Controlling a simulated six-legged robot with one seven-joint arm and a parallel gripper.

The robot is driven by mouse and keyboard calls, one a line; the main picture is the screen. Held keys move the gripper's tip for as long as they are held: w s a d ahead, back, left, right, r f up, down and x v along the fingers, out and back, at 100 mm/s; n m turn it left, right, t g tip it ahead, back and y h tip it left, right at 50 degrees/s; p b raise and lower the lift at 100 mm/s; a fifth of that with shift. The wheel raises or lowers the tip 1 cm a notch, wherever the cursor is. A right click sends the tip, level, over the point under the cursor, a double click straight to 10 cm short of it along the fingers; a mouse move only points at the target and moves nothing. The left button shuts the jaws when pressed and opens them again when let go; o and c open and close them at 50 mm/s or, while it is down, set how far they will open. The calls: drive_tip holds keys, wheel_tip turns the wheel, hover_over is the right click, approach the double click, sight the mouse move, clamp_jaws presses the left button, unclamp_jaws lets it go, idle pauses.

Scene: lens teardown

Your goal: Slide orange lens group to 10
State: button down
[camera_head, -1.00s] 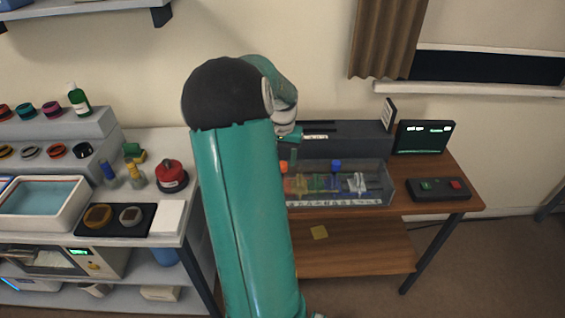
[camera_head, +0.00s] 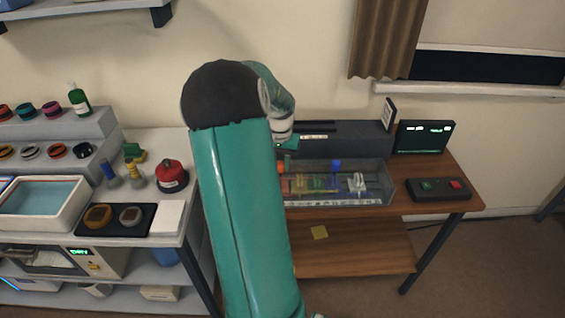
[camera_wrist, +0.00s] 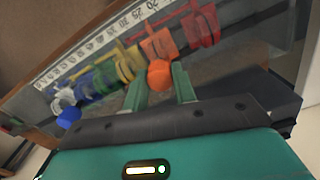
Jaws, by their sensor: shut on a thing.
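The orange lens group (camera_wrist: 160,45) sits on the rail in the wrist view, with its round orange knob (camera_wrist: 160,75) at the near end. My gripper (camera_wrist: 160,80) has its two green fingers on either side of this knob and is shut on it. The red lens group (camera_wrist: 202,25) stands just to its right, and the yellow one (camera_wrist: 127,65) to its left. A white numbered scale (camera_wrist: 92,45) runs along the far side; its small digits are hard to read. In the head view my arm hides part of the clear rail case (camera_head: 345,198) and most of the gripper.
Green and blue (camera_wrist: 82,92) groups and a white one lie further left along the rail in the wrist view. A dark box (camera_head: 345,140) stands behind the case. A monitor (camera_head: 425,137) and a button box (camera_head: 437,188) are to the right on the wooden table.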

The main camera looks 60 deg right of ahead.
drive_tip(key=w+a, duration=0.3)
drive_tip(key=w, duration=0.4)
drive_tip(key=shift+w+a, duration=0.2)
drive_tip(key=shift+a, duration=0.15)
drive_tip(key=c, duration=1.1)
unclamp_jaws()
drive_tip(key=shift+w+a, duration=0.1)
drive_tip(key=shift+w, duration=0.05)
drive_tip(key=shift+s, duration=0.2)
drive_tip(key=shift+r, duration=6.95)
